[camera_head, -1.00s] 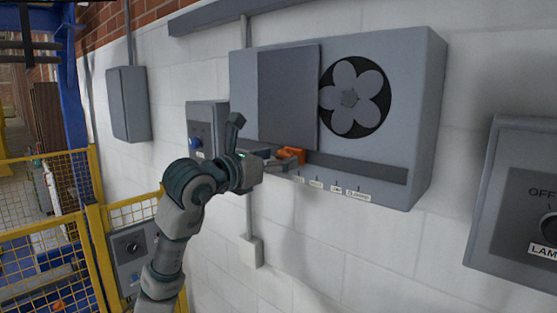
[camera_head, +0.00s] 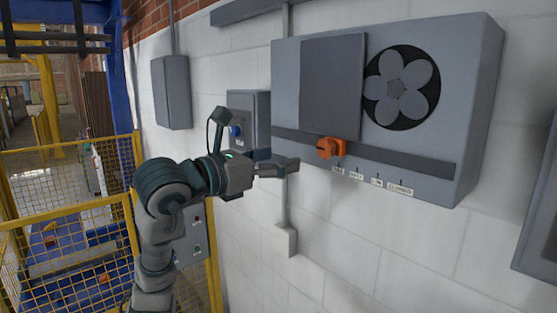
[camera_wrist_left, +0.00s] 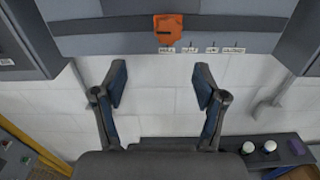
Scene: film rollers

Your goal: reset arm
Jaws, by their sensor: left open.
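My left gripper (camera_head: 284,168) is in front of the wall, left of and a little below an orange knob (camera_head: 331,148). In the left wrist view its two fingers (camera_wrist_left: 160,88) are apart with nothing between them. The orange knob (camera_wrist_left: 168,30) lies ahead of the fingertips there, clear of them. It sits at the left part of a dark slot on a grey wall box (camera_head: 470,110), above a row of small labels (camera_head: 357,175). My right gripper is not in view.
A fan (camera_head: 401,88) and a grey panel (camera_head: 332,85) are on the box. A control box with a blue button (camera_head: 236,131) is behind my left arm. Yellow mesh fencing (camera_head: 70,175) stands at the left. A dark shelf (camera_wrist_left: 270,150) with small objects shows at lower right in the wrist view.

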